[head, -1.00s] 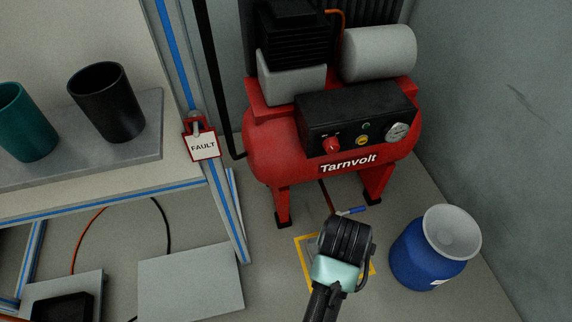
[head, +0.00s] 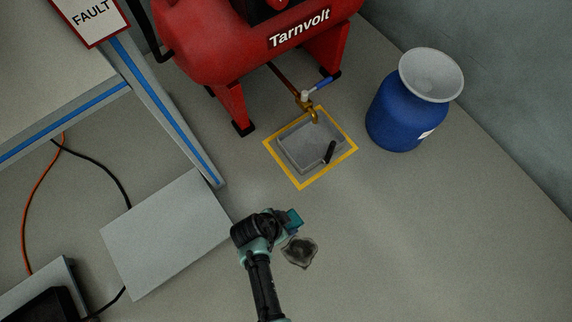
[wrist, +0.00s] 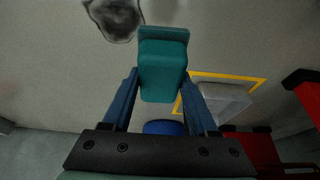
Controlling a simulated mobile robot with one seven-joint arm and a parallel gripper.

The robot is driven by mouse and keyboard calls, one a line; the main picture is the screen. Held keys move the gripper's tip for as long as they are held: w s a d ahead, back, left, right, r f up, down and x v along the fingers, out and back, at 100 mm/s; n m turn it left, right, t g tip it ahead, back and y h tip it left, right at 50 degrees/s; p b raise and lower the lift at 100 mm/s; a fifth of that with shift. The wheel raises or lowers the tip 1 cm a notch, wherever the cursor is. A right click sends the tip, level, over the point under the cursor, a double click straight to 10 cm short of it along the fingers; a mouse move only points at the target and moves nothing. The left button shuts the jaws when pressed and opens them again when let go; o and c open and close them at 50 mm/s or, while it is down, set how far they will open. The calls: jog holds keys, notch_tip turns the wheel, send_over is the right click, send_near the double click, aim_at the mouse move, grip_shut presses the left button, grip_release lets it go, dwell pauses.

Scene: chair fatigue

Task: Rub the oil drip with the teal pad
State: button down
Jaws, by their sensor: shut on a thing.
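The oil drip (head: 300,252) is a dark, uneven stain on the grey floor, in front of the yellow-outlined tray. It also shows at the top of the wrist view (wrist: 113,16). My gripper (head: 284,221) is shut on the teal pad (head: 295,217), which sticks out from between the fingers. In the wrist view the teal pad (wrist: 162,70) is held between the two blue fingers, its far end beside the stain. In the head view the pad is just above the stain in the picture; whether it touches the floor cannot be told.
A grey tray (head: 290,150) with a black object in it sits in a yellow floor outline, under a brass tap (head: 314,115). The red compressor (head: 215,45) stands behind. A blue drum (head: 392,115) is right. A grey panel (head: 165,235) lies left. Floor right of the stain is clear.

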jog(key=shift+f+b, duration=3.7)
jog(key=shift+f, duration=0.1)
jog(key=shift+f+b, duration=0.45)
jog(key=shift+f, duration=0.15)
jog(key=shift+s, duration=0.1)
jog(key=shift+s+d+r+p, duration=0.15)
jog(key=shift+s+d+p, duration=0.55)
jog(key=shift+s, duration=0.2)
jog(key=shift+s+d+f+p, duration=0.1)
jog(key=shift+s+d+p, duration=0.25)
jog(key=shift+s+d, duration=0.5)
jog(key=shift+s+d+f+p, duration=0.1)
jog(key=shift+s+d+p, duration=0.35)
jog(key=shift+s, duration=0.65)
jog(key=shift+s+d+f+p, duration=0.1)
jog(key=shift+s+d+p, duration=0.2)
jog(key=shift+s+d, duration=0.6)
jog(key=shift+s+d+r+p, duration=0.1)
jog(key=shift+s+d+p, duration=0.2)
jog(key=shift+s, duration=0.35)
jog(key=shift+s+d+r+p, duration=0.1)
jog(key=shift+s+d+p, duration=0.1)
jog(key=shift+s+d, duration=0.35)
jog(key=shift+s, duration=0.2)
